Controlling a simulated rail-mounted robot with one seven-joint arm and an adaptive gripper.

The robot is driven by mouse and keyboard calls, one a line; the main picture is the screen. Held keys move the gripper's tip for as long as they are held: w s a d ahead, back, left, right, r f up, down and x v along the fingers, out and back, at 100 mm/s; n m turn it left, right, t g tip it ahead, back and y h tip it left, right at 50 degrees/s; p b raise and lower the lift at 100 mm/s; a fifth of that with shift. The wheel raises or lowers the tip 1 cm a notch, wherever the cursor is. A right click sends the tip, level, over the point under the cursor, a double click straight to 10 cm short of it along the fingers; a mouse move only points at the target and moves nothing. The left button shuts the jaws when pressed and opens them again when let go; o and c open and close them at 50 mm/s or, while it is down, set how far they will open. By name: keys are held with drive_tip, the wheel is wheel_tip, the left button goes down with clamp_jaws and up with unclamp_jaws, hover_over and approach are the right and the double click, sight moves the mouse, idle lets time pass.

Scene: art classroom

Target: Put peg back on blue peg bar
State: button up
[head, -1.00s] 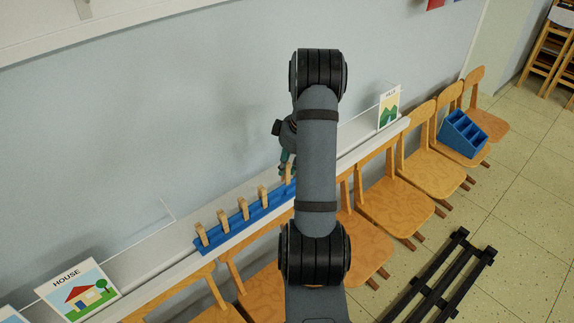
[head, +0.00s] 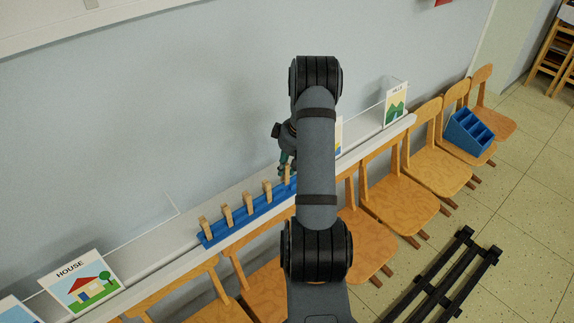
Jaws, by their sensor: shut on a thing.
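The blue peg bar (head: 236,226) lies along the white ledge, left of my arm. Several wooden pegs stand on it in a row, among them the leftmost peg (head: 205,229) and another peg (head: 249,203). My gripper (head: 287,168) is over the right end of the visible bar, partly hidden behind my arm. It is shut on a wooden peg (head: 288,178) at that end. My arm hides the rest of the bar, and I cannot tell whether the held peg is seated on it.
A HOUSE picture card (head: 80,283) stands at the left of the ledge, a hills card (head: 396,105) at the right. Wooden chairs (head: 404,200) line the ledge. A blue compartment box (head: 469,132) sits on one chair. A black slatted frame (head: 445,275) is on the floor.

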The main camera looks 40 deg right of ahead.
drive_tip(key=shift+f+b, duration=1.35)
drive_tip(key=shift+f, duration=0.1)
drive_tip(key=o, duration=1)
drive_tip(key=shift+o, duration=1.3)
drive_tip(key=shift+r, duration=0.15)
drive_tip(key=p+v, duration=0.3)
drive_tip(key=v, duration=0.3)
drive_tip(key=shift+r, duration=0.35)
drive_tip(key=shift+s, duration=0.1)
